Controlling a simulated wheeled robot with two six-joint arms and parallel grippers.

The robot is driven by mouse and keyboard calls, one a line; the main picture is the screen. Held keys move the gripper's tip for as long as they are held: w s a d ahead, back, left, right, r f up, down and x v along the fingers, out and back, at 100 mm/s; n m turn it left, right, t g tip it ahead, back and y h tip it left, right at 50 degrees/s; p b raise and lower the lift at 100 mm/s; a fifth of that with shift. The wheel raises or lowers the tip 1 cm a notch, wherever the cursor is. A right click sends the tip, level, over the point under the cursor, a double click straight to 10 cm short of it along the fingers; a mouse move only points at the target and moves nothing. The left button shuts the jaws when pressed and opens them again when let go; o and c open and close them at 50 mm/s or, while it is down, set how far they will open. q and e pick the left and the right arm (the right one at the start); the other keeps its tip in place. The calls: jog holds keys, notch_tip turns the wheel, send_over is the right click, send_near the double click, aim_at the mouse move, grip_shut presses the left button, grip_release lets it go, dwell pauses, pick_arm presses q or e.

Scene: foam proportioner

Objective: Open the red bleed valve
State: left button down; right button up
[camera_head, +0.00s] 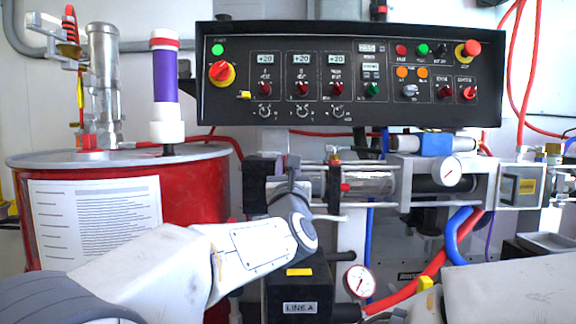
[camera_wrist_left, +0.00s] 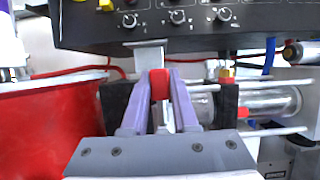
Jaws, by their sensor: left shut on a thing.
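In the left wrist view, a small red piece, likely the red bleed valve's handle (camera_wrist_left: 160,83), sits between the fingertips of my left gripper (camera_wrist_left: 159,90). The two grey-purple fingers close on it from both sides. A pale metal bracket or stem (camera_wrist_left: 150,54) shows behind and above it. In the head view my left gripper (camera_head: 287,178) reaches up to the left end of the pump line, just below the control panel. The red piece is hidden there by the gripper and wrist. My right gripper is not in view.
The black control panel (camera_head: 350,122) hangs just above the gripper. A red drum (camera_head: 190,190) stands at left. A metal cylinder (camera_head: 370,184) with a smaller red part (camera_head: 345,187) lies right of the gripper. A pressure gauge (camera_head: 359,281) and hoses are below.

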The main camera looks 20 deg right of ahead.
pick_arm(q)
jog(key=c, duration=0.7)
grip_release()
jog(key=v, duration=1)
jog(key=shift+s+a, duration=0.1)
jog(key=shift+s, duration=0.1)
